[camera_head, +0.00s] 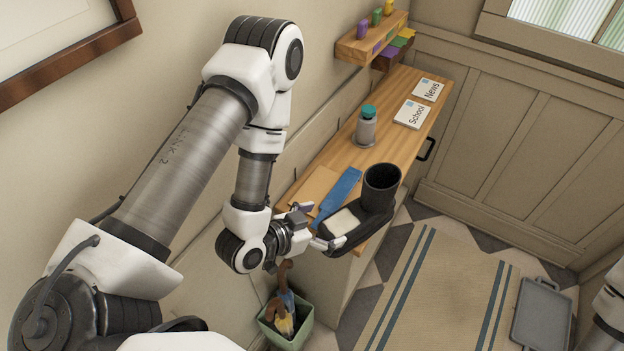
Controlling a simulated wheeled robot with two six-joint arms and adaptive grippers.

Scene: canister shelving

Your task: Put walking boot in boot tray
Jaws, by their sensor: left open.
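The black walking boot (381,192) is over the near end of the wooden bench top, shaft upright and toe toward the lower left. A cream patch (342,222) shows at its toe. My left gripper (314,226) is at the toe end, its fingers open; one finger overlaps or touches the toe, and I cannot tell which. Whether the boot rests fully on the bench is hidden. The grey boot tray (541,316) lies empty on the floor at the lower right. My right gripper is not in view.
The wooden bench (389,131) holds a grey bottle with a teal cap (366,127), a blue strip (338,194) and paper cards (412,113). A green bin (304,331) stands below my left gripper. A striped rug (442,290) lies before the tray. A small shelf (372,42) is on the wall.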

